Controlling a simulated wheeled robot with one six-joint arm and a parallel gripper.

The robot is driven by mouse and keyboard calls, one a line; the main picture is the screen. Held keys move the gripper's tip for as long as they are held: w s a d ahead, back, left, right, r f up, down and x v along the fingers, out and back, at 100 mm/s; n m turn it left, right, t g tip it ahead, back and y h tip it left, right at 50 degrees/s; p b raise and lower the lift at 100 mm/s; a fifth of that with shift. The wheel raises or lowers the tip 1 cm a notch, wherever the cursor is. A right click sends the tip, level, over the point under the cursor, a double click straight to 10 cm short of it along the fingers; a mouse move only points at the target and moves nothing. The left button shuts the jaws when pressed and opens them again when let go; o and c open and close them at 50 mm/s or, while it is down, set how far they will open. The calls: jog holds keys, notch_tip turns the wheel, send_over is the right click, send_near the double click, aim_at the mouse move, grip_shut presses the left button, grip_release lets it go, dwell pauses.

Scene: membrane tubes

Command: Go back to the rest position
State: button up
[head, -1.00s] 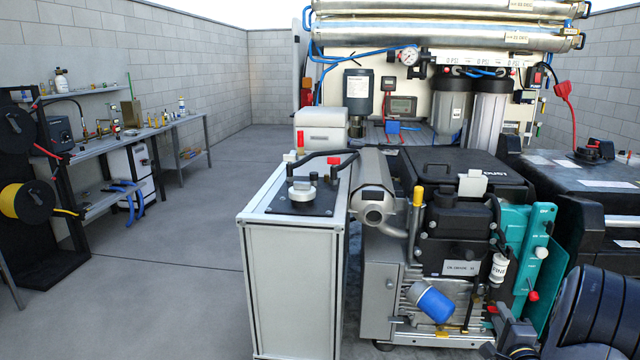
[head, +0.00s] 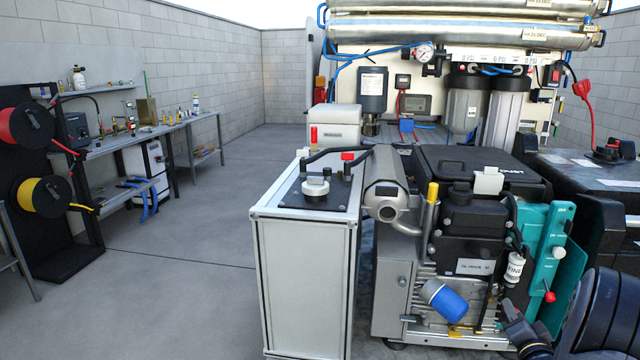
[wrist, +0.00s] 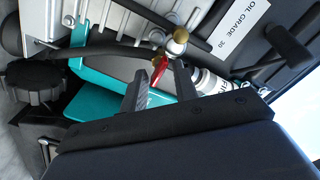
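My gripper (wrist: 160,78) shows in the wrist view with its two dark fingers apart and nothing held between them. Behind the fingers are a red lever (wrist: 159,70), a brass fitting and a teal panel (wrist: 95,100). In the head view my gripper (head: 520,330) is low at the right, in front of the engine unit and its teal panel (head: 555,250); its fingers are hard to make out there. My dark arm fills the lower right corner. The silver membrane tubes (head: 460,32) lie stacked across the top of the rack at the back.
The engine unit (head: 465,225) stands close to my gripper. A white cabinet (head: 305,280) stands left of it, and a black case (head: 590,175) is at the right. A workbench (head: 120,140) with hose reels is at the far left. The floor (head: 190,250) between is clear.

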jog(key=shift+s+a+r+n+p, duration=0.15)
jog(key=shift+s+n+p, duration=0.2)
jog(key=shift+n, duration=1.2)
jog(key=shift+s+a+f+n+p, duration=0.15)
jog(key=shift+s+n, duration=0.35)
jog(key=shift+n, duration=1)
jog(key=shift+s+a+r+n+p, duration=0.1)
jog(key=shift+s+a+n+p, duration=0.2)
jog(key=shift+n, duration=1.25)
jog(key=shift+s, duration=0.1)
